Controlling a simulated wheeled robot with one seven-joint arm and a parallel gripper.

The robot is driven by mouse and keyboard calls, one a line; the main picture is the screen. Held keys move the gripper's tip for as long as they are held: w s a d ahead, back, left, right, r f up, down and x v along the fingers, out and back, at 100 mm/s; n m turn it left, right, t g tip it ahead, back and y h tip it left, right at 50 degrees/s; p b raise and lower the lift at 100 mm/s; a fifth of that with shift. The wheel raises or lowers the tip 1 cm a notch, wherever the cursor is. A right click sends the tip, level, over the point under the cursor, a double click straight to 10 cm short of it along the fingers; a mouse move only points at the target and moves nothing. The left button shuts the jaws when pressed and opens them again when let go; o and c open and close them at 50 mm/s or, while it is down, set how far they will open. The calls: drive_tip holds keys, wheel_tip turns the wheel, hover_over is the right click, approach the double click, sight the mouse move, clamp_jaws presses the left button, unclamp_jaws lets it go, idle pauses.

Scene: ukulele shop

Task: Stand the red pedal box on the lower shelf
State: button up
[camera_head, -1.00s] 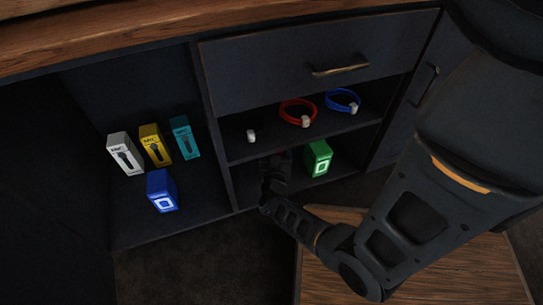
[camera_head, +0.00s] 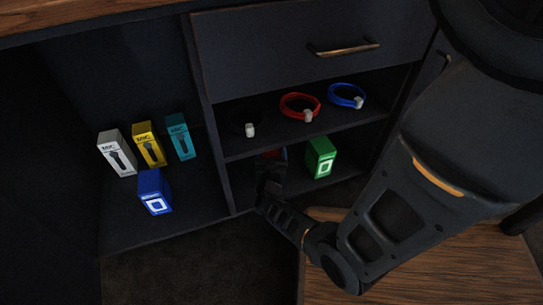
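A small patch of red, likely the red pedal box (camera_head: 271,154), shows just above my gripper (camera_head: 270,170) in the lower shelf (camera_head: 243,190) of the middle cabinet. Most of it is hidden behind my gripper, so I cannot tell whether it stands upright or is held. My gripper reaches into the shelf opening, left of a green pedal box (camera_head: 320,158) that stands there. Its fingers are dark and small against the dark shelf, and their opening cannot be made out.
The shelf above (camera_head: 290,139) holds a red cable (camera_head: 299,102), a blue cable (camera_head: 346,95) and a dark one with a white piece (camera_head: 249,130). The left bay holds a blue pedal box (camera_head: 154,192) and white, yellow and teal mic boxes. A wooden surface (camera_head: 440,262) lies front right.

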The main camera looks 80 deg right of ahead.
drive_tip(key=o, duration=1.8)
drive_tip(key=shift+c, duration=0.2)
drive_tip(key=shift+a+r, duration=0.1)
drive_tip(key=a+r+n+t+y+p, duration=0.15)
drive_tip(key=a+r+t, duration=0.25)
drive_tip(key=a, duration=0.6)
drive_tip(key=a+r+n+t+y+p, duration=0.1)
drive_tip(key=a+r+n+t+y, duration=0.25)
drive_tip(key=a, duration=0.65)
drive_tip(key=a+r+n+t+y+p, duration=0.1)
drive_tip(key=a+r+n+t+p, duration=0.2)
drive_tip(key=a, duration=0.7)
drive_tip(key=s+a+r+n+t+y, duration=0.1)
drive_tip(key=s+a+r+n+y, duration=0.1)
drive_tip(key=r, duration=0.6)
drive_tip(key=s+a+r+n+y+b, duration=0.1)
drive_tip(key=s+a+r+n+y, duration=0.2)
drive_tip(key=a+r+y, duration=0.3)
drive_tip(key=s+a+r+n+t+y, duration=0.1)
drive_tip(key=a+r+n+y, duration=0.3)
drive_tip(key=r, duration=0.5)
drive_tip(key=shift+s+r+t, duration=0.3)
drive_tip(key=shift+s+t, duration=0.05)
drive_tip(key=shift+s, duration=0.35)
